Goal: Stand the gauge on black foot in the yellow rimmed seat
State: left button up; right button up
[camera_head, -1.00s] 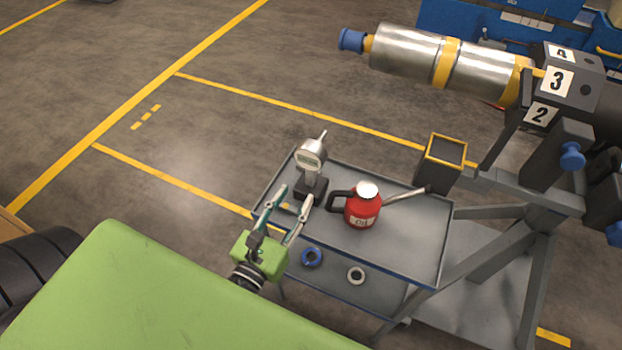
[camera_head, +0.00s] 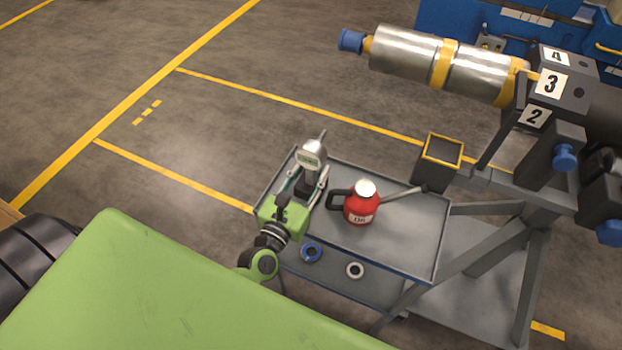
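The gauge (camera_head: 311,153), a silver round head with a pale display and a thin tip upward, stands upright on its black foot (camera_head: 306,190) at the cart's left end. My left gripper (camera_head: 309,178) has a green body and reaches in from below. Its fingers are spread, one on each side of the gauge's lower part. I cannot tell if they touch it. The yellow rimmed seat (camera_head: 428,167) is a dark, square, open-topped box to the right, beside the rotor stand, and looks empty. My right gripper is not in view.
A red oil can (camera_head: 360,205) with a long spout stands on the grey cart (camera_head: 400,235), right of the gauge; its spout points toward the seat. A silver rotor (camera_head: 405,52) overhangs behind.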

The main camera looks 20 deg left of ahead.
aim_at(315, 155)
pick_arm(q)
grip_shut()
jog(key=shift+w+r, duration=0.1)
jog(key=shift+r, duration=0.45)
notch_tip(315, 155, up, 2)
jog(key=shift+r+p, duration=0.1)
jog(key=shift+p, duration=0.45)
jog(key=s+r, duration=0.1)
jog(key=r, duration=0.1)
jog(key=s+d+r+p, duration=0.1)
jog(key=s, duration=0.1)
jog(key=s+r, duration=0.1)
jog(key=r, duration=0.1)
jog(key=shift+s+d+r, duration=0.25)
jog(key=shift+d+r, duration=0.1)
jog(key=shift+d, duration=0.05)
jog(key=s+d+r+b, duration=0.1)
jog(key=s+d+r, duration=0.2)
jog(key=s, duration=0.5)
jog(key=shift+s+d+r, duration=0.3)
jog(key=shift+r, duration=0.35)
